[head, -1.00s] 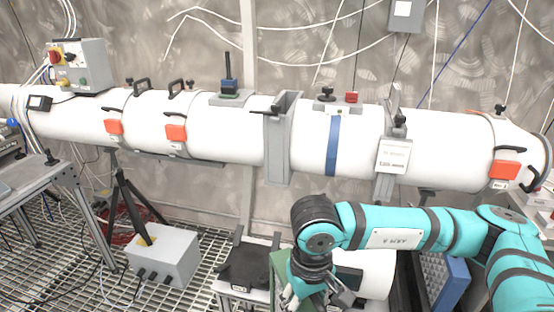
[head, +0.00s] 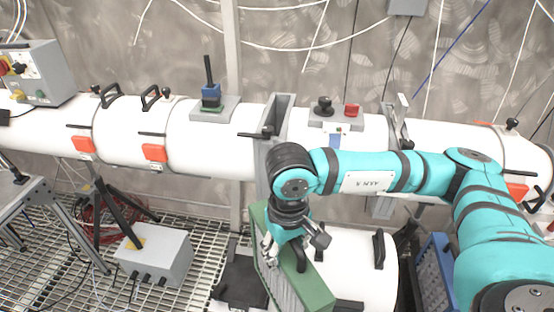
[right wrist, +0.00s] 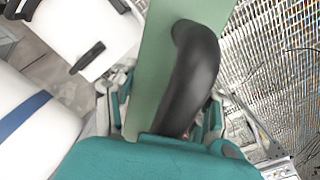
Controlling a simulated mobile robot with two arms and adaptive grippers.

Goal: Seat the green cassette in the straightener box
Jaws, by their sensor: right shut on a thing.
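The green cassette (head: 308,287) hangs from my right gripper (head: 288,252) in the head view, a long green top edge with a grey ribbed side below. My right gripper is shut on its black handle, which shows large in the right wrist view (right wrist: 196,75) in front of the green plate (right wrist: 152,60). The fingertips are partly hidden. The straightener box (head: 277,108) appears as the upright grey frame with an open top, set in the white tunnel. The cassette is below and in front of it, apart from it. My right wrist hides the box's lower part. My left gripper is not in view.
The white tunnel (head: 220,143) runs across the view, with orange latches (head: 155,153) and black handles. A white cylinder (head: 350,262) with a black handle lies right of the cassette. A blue crate (head: 435,275) stands further right, a grey box (head: 155,257) on the grating left.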

